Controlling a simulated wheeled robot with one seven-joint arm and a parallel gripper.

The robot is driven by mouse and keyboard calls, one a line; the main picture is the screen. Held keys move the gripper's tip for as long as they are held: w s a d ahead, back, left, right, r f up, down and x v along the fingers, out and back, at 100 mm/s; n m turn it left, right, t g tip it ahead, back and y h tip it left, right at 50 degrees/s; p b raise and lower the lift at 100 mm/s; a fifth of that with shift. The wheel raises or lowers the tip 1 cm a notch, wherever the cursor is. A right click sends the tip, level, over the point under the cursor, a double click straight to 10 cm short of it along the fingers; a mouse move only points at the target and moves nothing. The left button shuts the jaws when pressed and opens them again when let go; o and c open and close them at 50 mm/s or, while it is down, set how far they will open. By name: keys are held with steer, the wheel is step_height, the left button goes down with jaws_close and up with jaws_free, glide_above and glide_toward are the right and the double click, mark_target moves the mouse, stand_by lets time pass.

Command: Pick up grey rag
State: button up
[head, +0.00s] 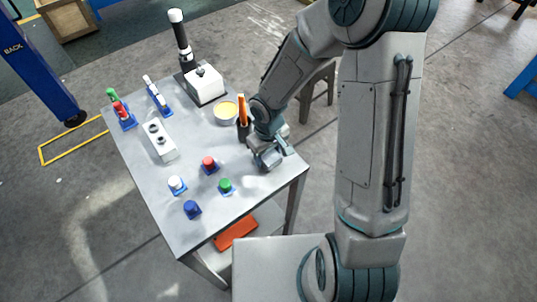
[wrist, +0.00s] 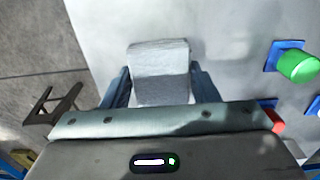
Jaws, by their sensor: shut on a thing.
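The grey rag (wrist: 160,58) is a light grey, block-like folded cloth in the wrist view. It sits between the two blue-grey fingers of my gripper (wrist: 160,78), which touch its left and right sides. In the head view my gripper (head: 270,157) points down at the right part of the grey table (head: 247,205), near the right edge. There the rag is mostly hidden by the gripper and hard to make out. I cannot tell whether the rag still touches the tabletop.
A green knob on a blue base (head: 225,186), a red one (head: 209,165), a white one (head: 176,184) and a blue one (head: 192,209) stand left of my gripper. A dark cup with orange sticks (head: 243,128) and a yellow bowl (head: 226,112) are close behind it.

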mark_target(267, 156)
steer(key=r, duration=0.4)
steer(key=shift+s+a, duration=0.15)
steer(key=shift+s, duration=0.15)
steer(key=s+a+r, duration=0.3)
steer(key=s+r, duration=0.3)
steer(key=s, duration=0.4)
steer(key=shift+s+a+r, duration=0.15)
steer(key=shift+s+a, duration=0.1)
steer(key=shift+a, duration=0.15)
steer(key=shift+o, duration=0.7)
steer(key=shift+w, duration=0.15)
